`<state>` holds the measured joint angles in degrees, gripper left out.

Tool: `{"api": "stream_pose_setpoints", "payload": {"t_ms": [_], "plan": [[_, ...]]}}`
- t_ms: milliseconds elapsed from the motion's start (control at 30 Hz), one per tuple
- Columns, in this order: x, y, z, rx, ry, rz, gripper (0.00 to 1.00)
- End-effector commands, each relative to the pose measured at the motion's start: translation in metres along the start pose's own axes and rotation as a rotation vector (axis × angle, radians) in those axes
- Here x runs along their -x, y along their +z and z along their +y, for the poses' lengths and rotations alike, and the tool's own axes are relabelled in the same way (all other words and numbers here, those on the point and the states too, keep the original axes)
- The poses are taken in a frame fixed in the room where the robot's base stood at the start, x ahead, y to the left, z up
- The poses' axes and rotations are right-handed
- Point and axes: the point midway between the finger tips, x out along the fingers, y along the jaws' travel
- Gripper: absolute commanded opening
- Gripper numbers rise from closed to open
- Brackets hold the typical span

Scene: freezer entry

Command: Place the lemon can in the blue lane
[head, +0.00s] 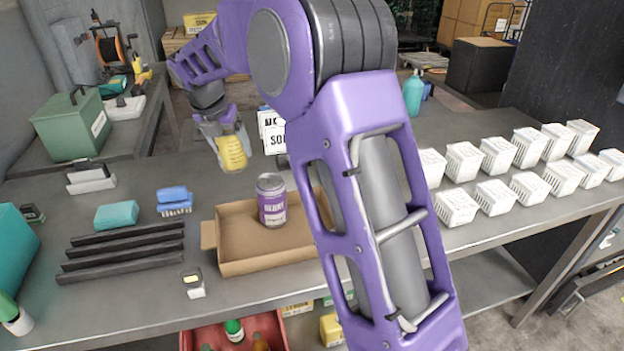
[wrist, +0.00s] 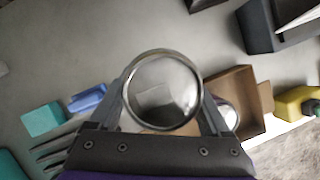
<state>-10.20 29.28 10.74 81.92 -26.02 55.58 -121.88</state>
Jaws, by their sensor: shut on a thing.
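The lemon can (head: 232,153), yellow, is in my gripper (head: 222,127), which is shut around it and holds it above the table, behind the tray. In the wrist view the round metal top of the lemon can (wrist: 162,92) sits between the two fingers. Dark parallel rails (head: 122,248) lie on the table at left with narrow lanes between them. A blue block (head: 174,195) lies just behind the rails' right end, and a teal block (head: 116,215) is to its left. I cannot tell which lane is the blue one.
A cardboard tray (head: 262,268) holds an upright purple can (head: 271,200), right of the rails. Several white baskets (head: 455,207) line the right side. A green box (head: 72,124) stands at the back left.

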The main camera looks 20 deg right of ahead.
Motion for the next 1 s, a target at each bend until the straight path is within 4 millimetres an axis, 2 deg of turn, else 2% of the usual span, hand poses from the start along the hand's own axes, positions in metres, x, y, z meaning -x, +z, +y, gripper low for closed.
{"api": "stream_pose_setpoints", "payload": {"t_ms": [167,400,567,800,1000], "plan": [[-0.006,-0.003,0.000,0.001,0.000,0.000,0.00],[-0.041,-0.018,0.000,0.002,-0.002,0.000,0.00],[-0.054,-0.023,0.000,0.002,-0.001,-0.001,0.00],[-0.089,-0.037,0.000,0.002,-0.001,0.001,0.00],[-0.092,-0.038,0.000,0.000,0.001,-0.002,0.00]]}}
